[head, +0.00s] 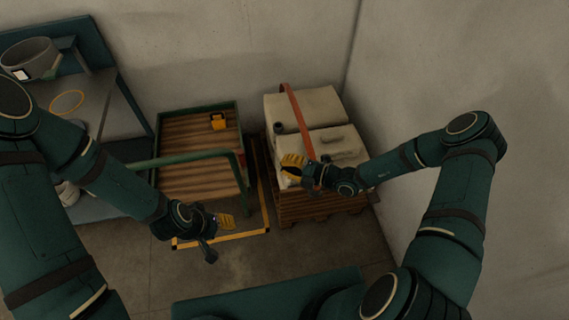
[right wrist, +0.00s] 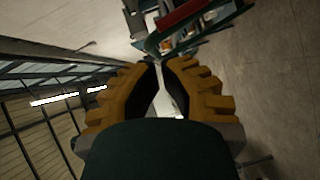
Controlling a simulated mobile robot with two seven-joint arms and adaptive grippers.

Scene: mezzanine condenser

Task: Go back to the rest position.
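My right gripper (head: 291,165) is in front of the pale containers in the head view, with its yellow fingers pointing left. In the right wrist view its ribbed fingers (right wrist: 162,66) have a narrow gap between the tips and nothing held in it. My left gripper (head: 228,222) hangs low near the yellow floor line, pointing right. Its fingers overlap in the head view, so their opening cannot be made out. No held object shows at it.
A green-framed cart (head: 190,178) with a ribbed deck carries a small yellow item (head: 218,121). Pale strapped containers (head: 326,109) stand on a wooden pallet (head: 300,208). A workbench (head: 92,95) with a round pot (head: 30,58) is at left. A wall (head: 480,70) bounds the right side.

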